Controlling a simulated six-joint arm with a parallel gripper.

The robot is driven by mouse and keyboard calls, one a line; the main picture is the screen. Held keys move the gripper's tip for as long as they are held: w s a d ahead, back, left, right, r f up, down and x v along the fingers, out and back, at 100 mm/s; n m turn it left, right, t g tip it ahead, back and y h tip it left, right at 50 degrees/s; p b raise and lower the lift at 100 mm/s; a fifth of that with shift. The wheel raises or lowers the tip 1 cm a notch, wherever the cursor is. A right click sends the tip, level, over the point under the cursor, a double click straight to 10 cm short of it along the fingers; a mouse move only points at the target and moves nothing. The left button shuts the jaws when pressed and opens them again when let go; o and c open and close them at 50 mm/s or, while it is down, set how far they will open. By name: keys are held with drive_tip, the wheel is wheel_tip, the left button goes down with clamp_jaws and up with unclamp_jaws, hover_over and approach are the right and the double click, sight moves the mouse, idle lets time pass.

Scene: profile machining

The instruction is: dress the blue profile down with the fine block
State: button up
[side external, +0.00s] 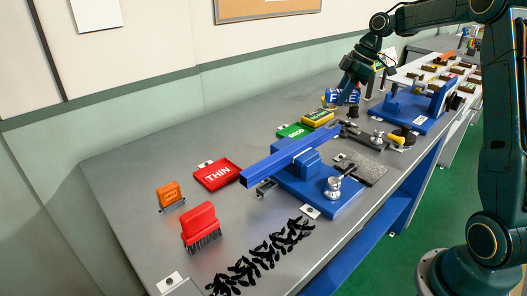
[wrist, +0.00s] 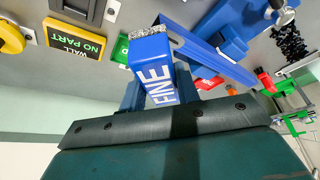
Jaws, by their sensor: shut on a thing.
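The blue profile (side external: 285,157) is a long square tube lying in the blue vise (side external: 330,195) on the bench. It also shows in the wrist view (wrist: 222,62), to the right of the fine block. My gripper (side external: 349,88) is shut on the fine block (wrist: 157,80), a blue block with FINE in white and a grey gritty end. The block also shows in the side view (side external: 341,97), above the bench, beyond the profile's far end. It looks apart from the profile. Part of the block is hidden between my fingers.
A yellow NO PART WALL tray (wrist: 75,39), a green tray (side external: 293,131) and a red THIN tray (side external: 216,175) line the back. A red brush (side external: 199,226), an orange tool (side external: 169,194) and black chips (side external: 262,257) lie in front. Another blue fixture (side external: 410,112) stands farther along.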

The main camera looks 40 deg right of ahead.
sight(321, 129)
wheel_tip(321, 129, down, 6)
drive_tip(key=shift+a+f, duration=0.1)
drive_tip(key=shift+a, duration=0.75)
drive_tip(key=shift+c, duration=0.3)
drive_tip(key=shift+a, duration=2.25)
drive_tip(key=shift+d, duration=3.15)
drive_tip(key=shift+r, duration=4.1)
drive_tip(key=shift+f, duration=0.15)
